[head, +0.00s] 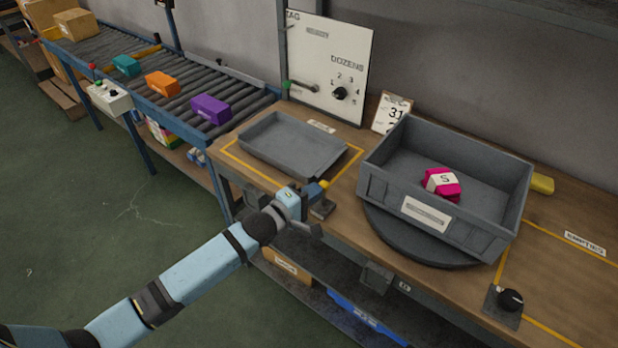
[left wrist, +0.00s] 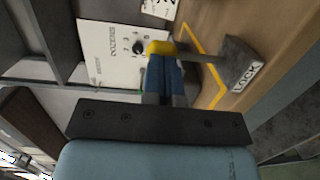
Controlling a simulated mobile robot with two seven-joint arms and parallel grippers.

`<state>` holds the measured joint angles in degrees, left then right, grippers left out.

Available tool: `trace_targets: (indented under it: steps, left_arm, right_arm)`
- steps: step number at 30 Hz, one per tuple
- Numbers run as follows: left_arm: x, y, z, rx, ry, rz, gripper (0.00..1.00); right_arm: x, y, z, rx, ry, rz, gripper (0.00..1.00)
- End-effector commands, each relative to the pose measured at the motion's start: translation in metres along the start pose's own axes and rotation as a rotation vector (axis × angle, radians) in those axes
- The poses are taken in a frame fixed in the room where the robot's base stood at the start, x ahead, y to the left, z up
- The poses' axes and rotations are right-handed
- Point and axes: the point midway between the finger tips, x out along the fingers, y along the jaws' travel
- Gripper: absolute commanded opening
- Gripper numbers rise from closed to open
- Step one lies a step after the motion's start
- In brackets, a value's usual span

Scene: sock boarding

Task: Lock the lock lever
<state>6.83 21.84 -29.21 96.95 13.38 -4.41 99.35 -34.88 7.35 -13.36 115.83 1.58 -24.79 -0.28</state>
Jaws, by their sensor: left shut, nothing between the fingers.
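The lock lever has a grey base block (head: 322,208) at the table's front edge; in the left wrist view the block (left wrist: 240,66) carries a LOCK label. A thin rod (left wrist: 200,57) runs from it to a yellow knob (left wrist: 160,47), which shows also in the head view (head: 324,183). My left gripper (head: 314,190) is shut and empty, with its blue fingers (left wrist: 162,72) right at the knob. The fingers overlap the knob in the left wrist view; I cannot tell whether they touch it. My right gripper is not in view.
A grey bin (head: 385,183) holding a pink bundle (head: 447,196) stands on a dark turntable (head: 400,236) to the right. An empty grey tray (head: 270,158) lies behind the lever. A white dial panel (head: 330,60) stands at the back, and a roller conveyor (head: 130,45) at left.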

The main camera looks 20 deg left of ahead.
Motion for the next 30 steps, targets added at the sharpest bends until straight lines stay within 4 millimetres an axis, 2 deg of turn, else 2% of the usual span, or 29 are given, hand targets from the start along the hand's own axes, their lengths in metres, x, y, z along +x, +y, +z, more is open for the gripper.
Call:
trace_targets:
  steps: [1, 12, 18, 30]
  left_arm:
    - [0.003, 0.015, 0.000, -0.005, -0.001, -0.036, 0.00]
    - [0.029, 0.019, -0.003, -0.057, -0.001, -0.336, 0.00]
    - [0.040, 0.014, -0.005, -0.076, -0.001, -0.462, 0.00]
    - [0.050, 0.010, -0.007, -0.073, -0.001, -0.453, 0.00]
  right_arm:
    - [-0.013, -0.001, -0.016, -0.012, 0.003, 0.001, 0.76]
    - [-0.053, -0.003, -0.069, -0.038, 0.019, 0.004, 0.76]
    - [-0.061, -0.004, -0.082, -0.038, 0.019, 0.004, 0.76]
    - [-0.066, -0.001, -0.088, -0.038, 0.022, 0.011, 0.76]
